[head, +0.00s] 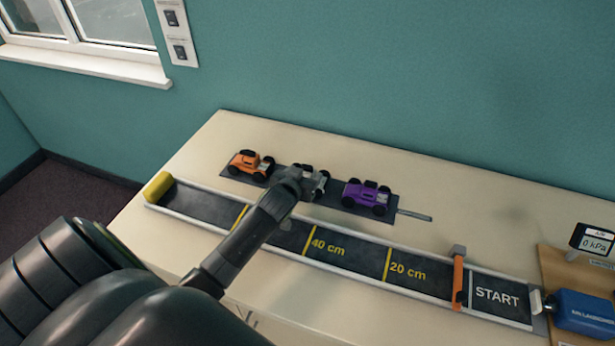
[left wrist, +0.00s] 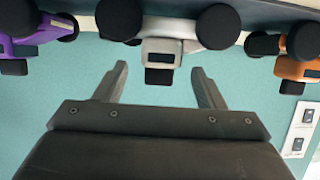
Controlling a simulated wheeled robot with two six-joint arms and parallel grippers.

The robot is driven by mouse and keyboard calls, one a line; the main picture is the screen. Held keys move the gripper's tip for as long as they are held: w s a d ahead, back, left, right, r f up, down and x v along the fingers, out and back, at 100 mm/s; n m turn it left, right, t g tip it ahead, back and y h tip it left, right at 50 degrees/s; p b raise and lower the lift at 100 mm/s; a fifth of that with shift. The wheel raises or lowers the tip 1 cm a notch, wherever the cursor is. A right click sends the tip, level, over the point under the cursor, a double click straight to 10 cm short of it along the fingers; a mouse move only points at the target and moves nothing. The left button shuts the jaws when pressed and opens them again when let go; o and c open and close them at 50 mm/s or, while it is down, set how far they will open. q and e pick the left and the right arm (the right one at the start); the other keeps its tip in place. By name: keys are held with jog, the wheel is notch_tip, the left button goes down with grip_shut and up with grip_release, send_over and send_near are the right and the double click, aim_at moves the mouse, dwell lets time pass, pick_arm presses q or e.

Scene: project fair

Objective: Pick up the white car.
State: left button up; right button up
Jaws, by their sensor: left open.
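The white car (head: 318,179) stands on a dark mat between an orange car and a purple car in the head view. My left gripper (head: 291,180) is at the car and hides part of it. In the left wrist view the white car (left wrist: 172,48) shows upside down at the top, ahead of my left gripper (left wrist: 157,85). The two fingers are open and apart, with the car's body roughly in line with the gap. I cannot tell whether they touch it. My right gripper is not in view.
The orange car (head: 251,163) and purple car (head: 367,196) flank the white one closely on the mat (head: 336,207). A track (head: 340,265) with distance marks runs in front, with an orange gate (head: 458,279). A blue launcher (head: 588,312) stands at the right.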

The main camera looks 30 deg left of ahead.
aim_at(307, 171)
pick_arm(q)
jog(key=shift+x, duration=1.75)
jog(key=shift+r, duration=0.1)
jog(key=shift+c, duration=0.3)
jog(key=c, duration=1.1)
jog(key=shift+o, duration=0.2)
